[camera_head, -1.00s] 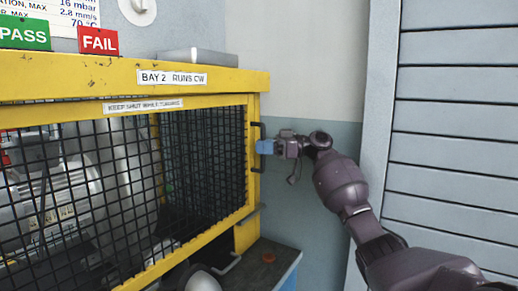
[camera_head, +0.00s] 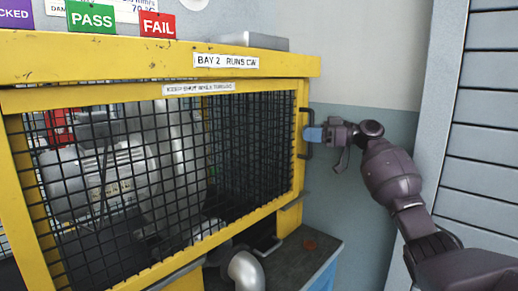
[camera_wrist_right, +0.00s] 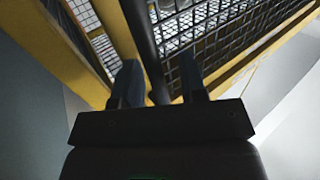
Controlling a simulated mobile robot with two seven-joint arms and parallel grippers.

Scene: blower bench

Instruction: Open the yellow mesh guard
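The yellow mesh guard (camera_head: 140,165) is a yellow frame with black wire mesh on the front of the yellow housing. It looks closed in the head view. Its dark bar handle (camera_head: 305,133) is on the right frame edge. My right gripper (camera_head: 313,134) is at the handle from the right, blue fingertips towards it. In the right wrist view the two fingers of the gripper (camera_wrist_right: 160,82) are apart, with the dark handle bar (camera_wrist_right: 145,40) between them, nearer the left finger. A gap shows beside the right finger. Whether either finger touches the bar I cannot tell. My left gripper is not in view.
A grey machine (camera_head: 100,180) sits behind the mesh. The yellow top beam (camera_head: 150,65) carries PASS (camera_head: 90,16) and FAIL (camera_head: 158,25) tags and a grey box (camera_head: 233,41). A grey pipe (camera_head: 245,270) stands below the guard. A slatted grey panel (camera_head: 490,130) is at right.

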